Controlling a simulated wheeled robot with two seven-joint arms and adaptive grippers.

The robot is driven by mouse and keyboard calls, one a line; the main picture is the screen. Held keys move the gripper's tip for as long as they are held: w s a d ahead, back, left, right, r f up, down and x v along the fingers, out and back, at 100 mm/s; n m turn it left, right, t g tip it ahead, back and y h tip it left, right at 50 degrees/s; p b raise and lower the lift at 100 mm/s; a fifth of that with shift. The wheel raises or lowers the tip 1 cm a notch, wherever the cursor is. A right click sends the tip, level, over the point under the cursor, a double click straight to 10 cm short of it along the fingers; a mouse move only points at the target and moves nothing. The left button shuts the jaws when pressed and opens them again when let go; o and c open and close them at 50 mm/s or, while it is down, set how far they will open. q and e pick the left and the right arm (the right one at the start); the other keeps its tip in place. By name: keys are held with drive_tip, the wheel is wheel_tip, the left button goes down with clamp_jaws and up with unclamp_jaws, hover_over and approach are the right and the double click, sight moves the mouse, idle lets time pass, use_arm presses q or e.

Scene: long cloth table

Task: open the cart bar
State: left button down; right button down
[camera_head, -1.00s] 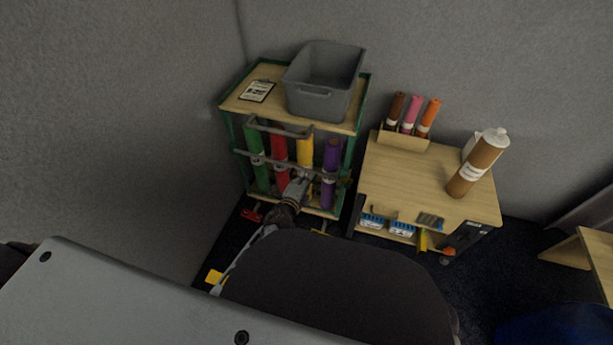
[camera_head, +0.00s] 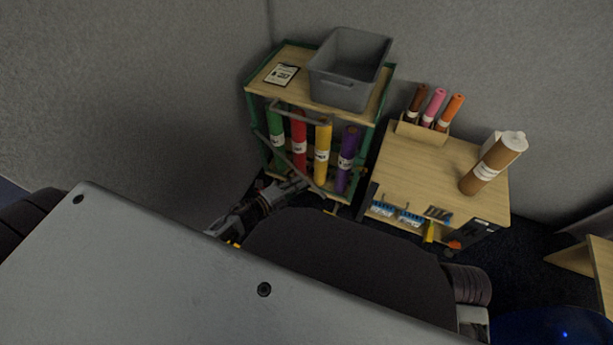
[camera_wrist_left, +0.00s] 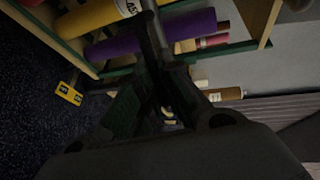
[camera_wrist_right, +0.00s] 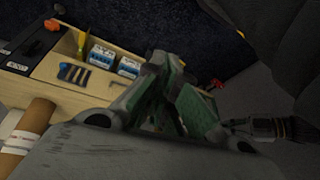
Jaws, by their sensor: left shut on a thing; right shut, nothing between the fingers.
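The cart (camera_head: 380,92) has a wooden top, green posts and a grey bar (camera_head: 270,149) at its front. The bar slants from the cart's left post down and outward, its right part swung away from the right post. My left gripper (camera_head: 298,182) is shut on the bar, low in front of the cart. In the left wrist view the bar (camera_wrist_left: 154,30) runs in between the fingers (camera_wrist_left: 160,88); the exact contact is dark. My right gripper (camera_wrist_right: 168,75) is shut and empty in the right wrist view, above the floor; the head view does not show its fingers.
Green, red, yellow and purple (camera_head: 347,160) rolls stand in the cart. A grey bin (camera_head: 345,85) and a clipboard (camera_head: 282,74) lie on top. A wooden side cart (camera_head: 420,175) with rolls stands to the right. Grey walls close the back and left.

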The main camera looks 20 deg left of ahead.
use_arm(q)
drive_tip(key=s+a+m+g+h, duration=0.5)
drive_tip(key=s+a, duration=0.5)
drive_tip(key=a, duration=0.2)
drive_tip(key=shift+s+m+h, duration=0.3)
drive_tip(key=shift+s+h, duration=0.05)
drive_tip(key=shift+h, duration=0.15)
use_arm(e)
drive_tip(key=shift+s+f, duration=0.2)
drive_tip(key=shift+w, duration=0.1)
use_arm(q)
drive_tip(key=c, duration=1.6)
unclamp_jaws()
use_arm(e)
drive_tip(key=shift+w+r, duration=0.25)
drive_tip(key=shift+w, duration=0.05)
